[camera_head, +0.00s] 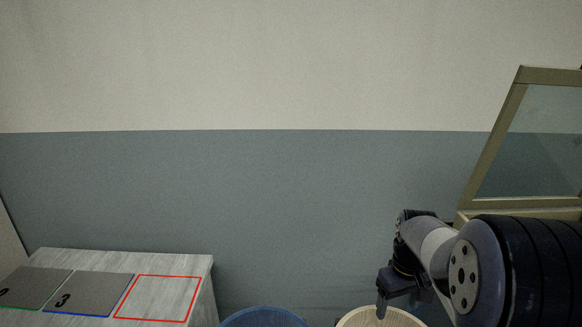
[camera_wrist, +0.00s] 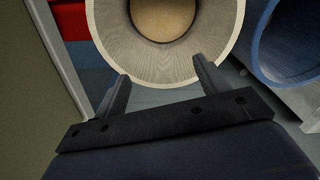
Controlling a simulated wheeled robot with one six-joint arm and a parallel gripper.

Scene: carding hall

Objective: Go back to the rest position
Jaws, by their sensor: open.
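My gripper (camera_head: 382,300) hangs from my arm at the lower right of the head view, in front of and above a cream round container (camera_head: 405,318). In the wrist view my gripper (camera_wrist: 160,82) is open, with its two dark fingers apart and nothing between them. The cream container (camera_wrist: 228,50) lies beyond the fingertips, and its open mouth and tan inside bottom show. I cannot tell whether the fingers touch its rim.
A blue round container (camera_head: 262,318) stands left of the cream one; it shows in the wrist view (camera_wrist: 262,48). A pale table (camera_head: 195,262) with grey marked plates (camera_head: 92,293) and a red outline is at left. A glazed frame (camera_head: 500,140) rises at right.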

